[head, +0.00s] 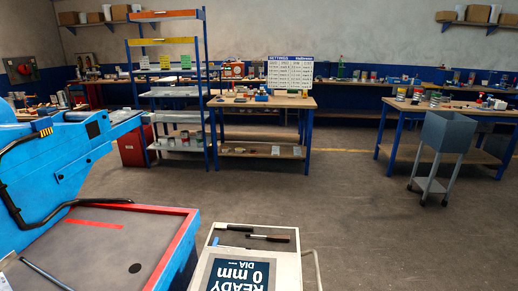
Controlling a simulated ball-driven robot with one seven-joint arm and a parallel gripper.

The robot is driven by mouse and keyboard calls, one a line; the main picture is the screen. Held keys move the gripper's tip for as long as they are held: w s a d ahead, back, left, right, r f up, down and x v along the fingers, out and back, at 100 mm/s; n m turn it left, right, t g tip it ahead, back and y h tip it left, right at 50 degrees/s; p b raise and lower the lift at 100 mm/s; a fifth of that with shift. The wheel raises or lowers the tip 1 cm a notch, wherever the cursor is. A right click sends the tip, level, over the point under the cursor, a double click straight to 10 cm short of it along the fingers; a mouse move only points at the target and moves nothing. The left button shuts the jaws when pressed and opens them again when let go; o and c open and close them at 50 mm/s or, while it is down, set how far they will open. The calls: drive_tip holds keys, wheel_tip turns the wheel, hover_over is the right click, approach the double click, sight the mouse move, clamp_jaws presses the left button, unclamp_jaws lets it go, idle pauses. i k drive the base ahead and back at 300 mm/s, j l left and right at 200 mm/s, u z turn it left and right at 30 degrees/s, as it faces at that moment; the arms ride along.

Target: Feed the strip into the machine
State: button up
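A dark narrow bar (45,273) lies at the bed's lower left. I cannot make out a metal strip for certain. A control panel (240,268) stands beside the bed at the bottom, its screen reading READY, 0 mm, DIA upside down. My gripper is not in view.
A blue shelf rack (175,90), a workbench (262,103) with a settings board (290,72), and a grey bin on a wheeled stand (447,132) stand farther back. The floor (340,210) right of the panel is clear.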

sight(126, 111)
drive_tip(key=i+l+z, duration=0.85)
drive_tip(key=i+z, duration=0.15)
drive_tip(key=i+u, duration=0.25)
drive_tip(key=i, duration=0.35)
drive_tip(key=i+l+u, duration=0.25)
drive_tip(key=i, duration=0.3)
drive_tip(key=i+u, duration=0.5)
drive_tip(key=i, duration=1.45)
drive_tip(key=i+u, duration=0.25)
drive_tip(key=i, duration=0.25)
drive_tip(key=i+u, duration=0.25)
drive_tip(key=i, duration=0.2)
drive_tip(key=i+l+u, duration=0.25)
drive_tip(key=i, duration=0.2)
drive_tip(key=i+l+u, duration=0.25)
drive_tip(key=i, duration=0.2)
drive_tip(key=i+j+u, duration=0.15)
drive_tip(key=i+u, duration=0.3)
drive_tip(key=i+j+u, duration=0.1)
drive_tip(key=u, duration=0.35)
drive_tip(key=i+l+u, duration=0.15)
drive_tip(key=i+u, duration=0.3)
drive_tip(key=i+l+u, duration=0.2)
drive_tip(key=u, duration=0.25)
drive_tip(key=i+l+u, duration=0.2)
drive_tip(key=i, duration=0.25)
